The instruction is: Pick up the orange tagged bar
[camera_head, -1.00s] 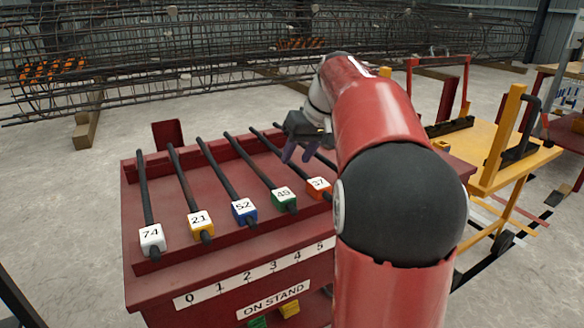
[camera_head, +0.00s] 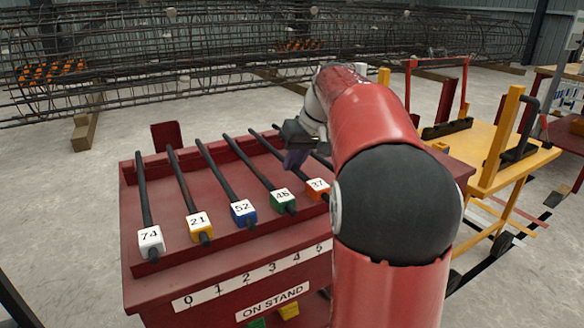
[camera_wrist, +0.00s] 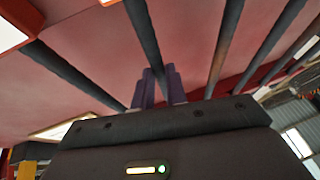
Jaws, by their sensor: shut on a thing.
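The orange tagged bar (camera_head: 318,189), its tag marked 37, lies on the sloping red stand (camera_head: 150,284) among other dark bars. My gripper (camera_head: 295,160) is shut on this bar, part way along it behind the tag. In the wrist view my gripper's purple fingers (camera_wrist: 160,90) stand close together at a dark bar (camera_wrist: 144,38) that runs up the picture. The bar still looks to rest in line with the others. My arm hides part of the stand to the right.
Bars with green (camera_head: 283,200), blue (camera_head: 243,212), yellow (camera_head: 200,226) and white (camera_head: 151,241) tags lie to the left. Another bar is partly hidden behind my arm. A yellow cart (camera_head: 475,165) stands at right. Rebar cages (camera_head: 200,60) lie behind, with open floor between.

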